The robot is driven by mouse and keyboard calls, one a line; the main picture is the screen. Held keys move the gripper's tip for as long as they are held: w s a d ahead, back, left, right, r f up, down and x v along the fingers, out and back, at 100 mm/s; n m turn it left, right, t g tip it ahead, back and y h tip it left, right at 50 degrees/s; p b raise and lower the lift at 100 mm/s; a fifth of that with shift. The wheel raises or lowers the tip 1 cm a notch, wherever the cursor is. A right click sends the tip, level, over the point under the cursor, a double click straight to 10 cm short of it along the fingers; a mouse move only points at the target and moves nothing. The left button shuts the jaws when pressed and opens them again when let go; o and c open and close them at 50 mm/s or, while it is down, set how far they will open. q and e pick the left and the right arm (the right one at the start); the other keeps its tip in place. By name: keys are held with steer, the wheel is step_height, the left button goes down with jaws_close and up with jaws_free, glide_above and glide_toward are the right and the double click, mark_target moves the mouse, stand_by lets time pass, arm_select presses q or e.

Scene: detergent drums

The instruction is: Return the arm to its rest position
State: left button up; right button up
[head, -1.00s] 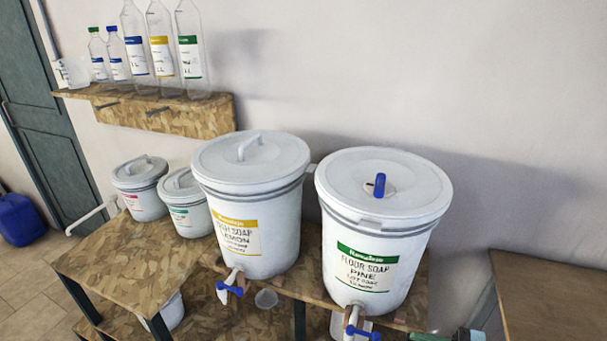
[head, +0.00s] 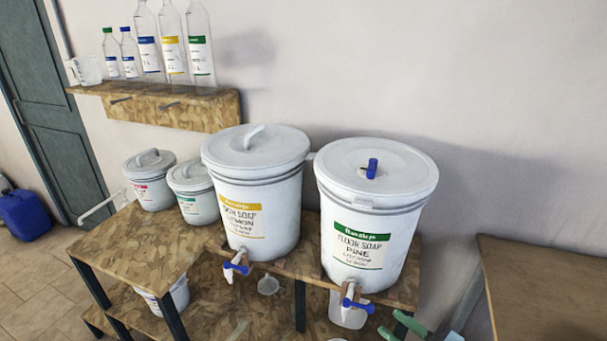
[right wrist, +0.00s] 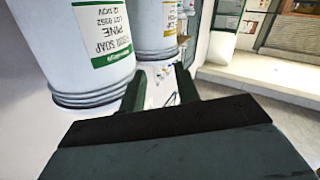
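My right gripper (head: 437,322) shows at the bottom edge of the head view, right of the pine drum's tap. In the right wrist view the two dark green fingers of my right gripper (right wrist: 160,82) stand apart with nothing held between them. The white pine floor soap drum (head: 368,215) stands beside it on the bench; it also shows upside down in the right wrist view (right wrist: 85,45). Its blue-handled tap (head: 356,298) hangs over a clear container (head: 347,312). My left gripper is out of view.
The lemon soap drum (head: 258,190) and two smaller lidded buckets stand left on the wooden bench (head: 130,245). Bottles stand on a wall shelf (head: 185,112). A wooden table (head: 540,290) is at the right, with a gap before it. A blue canister (head: 24,214) is far left.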

steer(key=s+d+f+m+g+h, duration=0.2)
steer(key=s+m+g+h, duration=0.25)
steer(key=s, duration=0.55)
steer(key=s+d+f+m+g+h, duration=0.1)
steer(key=s+m+g+h, duration=0.4)
steer(key=s, duration=0.6)
step_height(320, 180, down, 30)
steer(key=s+n+g+h+b, duration=0.1)
steer(key=g+b, duration=0.1)
steer(key=b, duration=0.3)
arm_select(q)
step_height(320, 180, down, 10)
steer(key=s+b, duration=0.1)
steer(key=b, duration=0.4)
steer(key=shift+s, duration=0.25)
arm_select(e)
steer(key=s+d+f+g, duration=0.1)
steer(key=s+d+f, duration=0.2)
steer(key=s+f, duration=1.3)
step_height(320, 180, down, 3)
steer(key=shift+s+d+f, duration=0.2)
steer(key=shift+s, duration=0.2)
